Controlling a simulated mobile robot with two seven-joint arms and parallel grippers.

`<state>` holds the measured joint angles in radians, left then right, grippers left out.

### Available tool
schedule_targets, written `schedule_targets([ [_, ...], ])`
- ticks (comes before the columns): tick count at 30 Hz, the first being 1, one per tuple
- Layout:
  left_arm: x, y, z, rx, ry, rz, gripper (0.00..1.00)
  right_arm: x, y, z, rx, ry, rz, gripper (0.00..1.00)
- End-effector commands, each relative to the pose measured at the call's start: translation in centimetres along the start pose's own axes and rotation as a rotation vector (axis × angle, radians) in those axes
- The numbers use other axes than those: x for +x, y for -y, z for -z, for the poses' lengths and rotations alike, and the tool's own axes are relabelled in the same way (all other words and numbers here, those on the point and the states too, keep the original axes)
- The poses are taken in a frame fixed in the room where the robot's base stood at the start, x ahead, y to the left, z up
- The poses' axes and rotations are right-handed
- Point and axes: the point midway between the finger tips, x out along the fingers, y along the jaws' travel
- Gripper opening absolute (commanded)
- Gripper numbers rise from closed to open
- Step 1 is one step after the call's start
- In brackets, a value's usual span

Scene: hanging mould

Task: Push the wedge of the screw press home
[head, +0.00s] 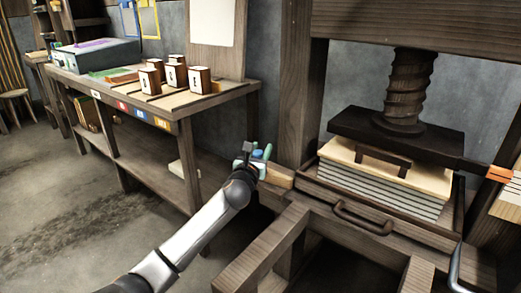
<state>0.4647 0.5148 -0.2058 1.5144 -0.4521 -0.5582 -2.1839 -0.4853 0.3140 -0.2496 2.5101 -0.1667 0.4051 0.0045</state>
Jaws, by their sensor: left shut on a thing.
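The screw press stands at the right, with a dark wooden screw (408,85) and a dark platen (395,132) over a stack of boards and sheets (385,180). A light wooden wedge (280,178) sticks out at the left side of the press, by the foot of its left post (296,90). My left gripper (257,161) is at the outer end of the wedge and shut on it. The wedge's inner end is hidden in or behind the frame. My right gripper is not in view.
A tray with a handle (362,217) lies under the stack. Heavy beams (265,250) stand in front of the press. A workbench (225,97) with several white-faced blocks (199,80) and a grey box (95,54) is at the left. The floor (70,210) at left is clear.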

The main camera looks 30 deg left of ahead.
Motion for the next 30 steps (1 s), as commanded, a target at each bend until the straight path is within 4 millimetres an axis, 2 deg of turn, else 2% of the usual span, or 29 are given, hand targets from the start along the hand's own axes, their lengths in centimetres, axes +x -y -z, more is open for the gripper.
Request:
schedule_targets([
  [14,-0.1,0.4,-0.1,0.001,-0.001,0.003,0.00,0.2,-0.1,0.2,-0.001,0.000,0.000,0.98],
  [24,-2.1,5.2,-0.2,0.000,-0.003,0.005,0.00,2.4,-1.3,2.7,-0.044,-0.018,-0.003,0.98],
  [30,-2.4,5.8,0.1,-0.002,0.000,0.005,0.00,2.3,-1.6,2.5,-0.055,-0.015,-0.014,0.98],
])
